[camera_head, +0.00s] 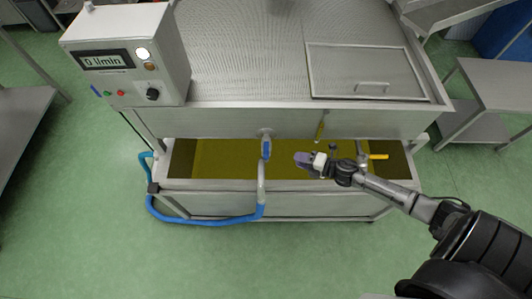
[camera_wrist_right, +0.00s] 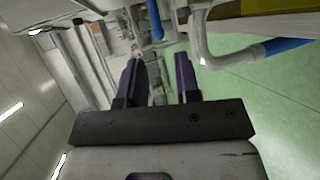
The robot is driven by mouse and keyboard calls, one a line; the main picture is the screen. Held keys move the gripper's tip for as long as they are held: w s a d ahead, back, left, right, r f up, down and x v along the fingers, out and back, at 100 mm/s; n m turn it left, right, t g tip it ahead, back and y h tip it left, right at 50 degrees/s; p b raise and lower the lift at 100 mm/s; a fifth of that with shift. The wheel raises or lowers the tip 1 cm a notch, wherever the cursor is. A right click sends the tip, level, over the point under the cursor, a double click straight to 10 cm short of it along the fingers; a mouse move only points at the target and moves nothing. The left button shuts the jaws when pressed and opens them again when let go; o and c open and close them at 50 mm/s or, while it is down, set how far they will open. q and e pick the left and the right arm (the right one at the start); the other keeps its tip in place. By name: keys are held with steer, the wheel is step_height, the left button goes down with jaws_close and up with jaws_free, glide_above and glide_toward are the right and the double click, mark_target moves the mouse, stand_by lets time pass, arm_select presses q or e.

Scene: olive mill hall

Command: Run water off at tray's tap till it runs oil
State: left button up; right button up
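The long steel tray (camera_head: 225,184) runs under the front of the machine and holds yellow-green liquid (camera_head: 225,158). A tap with a yellow lever (camera_head: 378,156) sits at the tray's right part; my right arm partly covers it. My right gripper (camera_head: 302,159) is in front of the tray, between this pipe and the tap. Its purple fingers (camera_wrist_right: 158,82) are apart, with nothing between. My left gripper is out of view.
A control box (camera_head: 130,55) at the upper left has a display (camera_head: 104,60) reading 0 l/min. A blue hose (camera_head: 195,220) loops low in front of the tray. A hatch lid (camera_head: 365,70) lies on top. Steel tables stand at both sides; green floor is clear in front.

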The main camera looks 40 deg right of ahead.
mark_target(266, 153)
steer(key=shift+n+y, duration=0.5)
steer(key=shift+n, duration=0.2)
steer(key=x, duration=0.9)
steer(key=a+x, duration=0.1)
steer(key=x, duration=0.4)
steer(key=shift+s+r, duration=0.2)
steer(key=shift+c, duration=0.4)
jaws_close()
